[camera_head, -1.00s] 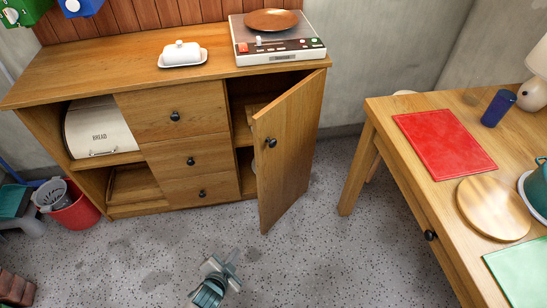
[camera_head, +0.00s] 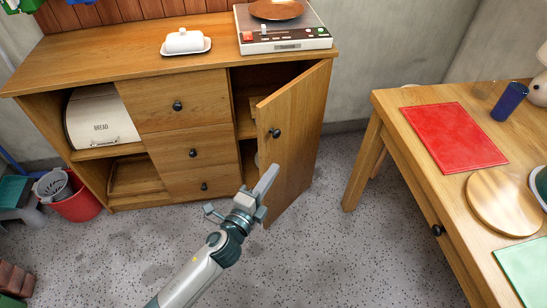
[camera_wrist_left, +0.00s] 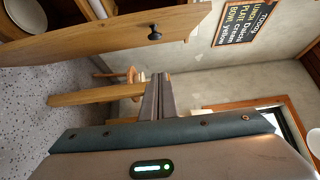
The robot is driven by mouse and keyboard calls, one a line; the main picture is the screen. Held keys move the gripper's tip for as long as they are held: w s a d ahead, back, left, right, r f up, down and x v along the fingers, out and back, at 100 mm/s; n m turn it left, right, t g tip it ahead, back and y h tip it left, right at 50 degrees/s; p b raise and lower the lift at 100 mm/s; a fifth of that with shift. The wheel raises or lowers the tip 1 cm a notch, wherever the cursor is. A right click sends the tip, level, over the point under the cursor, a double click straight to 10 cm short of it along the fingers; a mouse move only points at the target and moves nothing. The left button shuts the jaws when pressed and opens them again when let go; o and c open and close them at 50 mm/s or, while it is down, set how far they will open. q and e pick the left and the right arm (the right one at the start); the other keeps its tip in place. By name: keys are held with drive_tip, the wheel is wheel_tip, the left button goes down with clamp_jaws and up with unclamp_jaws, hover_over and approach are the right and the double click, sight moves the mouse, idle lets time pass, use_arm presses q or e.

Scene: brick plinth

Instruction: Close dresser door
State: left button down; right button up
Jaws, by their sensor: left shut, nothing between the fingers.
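The wooden dresser (camera_head: 183,90) stands against the wall. Its door (camera_head: 295,135) at the right end is swung open toward me, with a dark round knob (camera_head: 275,133) on its face. In the left wrist view the door (camera_wrist_left: 110,40) and its knob (camera_wrist_left: 155,34) show at the upper left. My left gripper (camera_head: 268,180) is shut and empty, in front of the lower part of the door in the head view. In the left wrist view its fingers (camera_wrist_left: 157,92) lie together, below the knob in the picture. Whether they touch the door I cannot tell. My right gripper is not in view.
A wooden table (camera_head: 450,185) at the right holds a red mat (camera_head: 454,136), a round board (camera_head: 503,203) and a blue cup (camera_head: 509,101). A record player (camera_head: 283,32) and butter dish (camera_head: 185,42) sit on the dresser top. A red bucket (camera_head: 78,204) stands at the left.

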use_arm(q)
drive_tip(key=w, duration=1.1)
drive_tip(key=shift+w+d+p, duration=0.15)
drive_tip(key=shift+d+p, duration=0.25)
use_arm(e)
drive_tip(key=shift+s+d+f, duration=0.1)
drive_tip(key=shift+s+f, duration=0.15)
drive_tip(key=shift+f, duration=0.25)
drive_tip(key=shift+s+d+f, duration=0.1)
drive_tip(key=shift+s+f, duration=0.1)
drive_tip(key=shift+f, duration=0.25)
use_arm(q)
drive_tip(key=shift+w+a, duration=0.1)
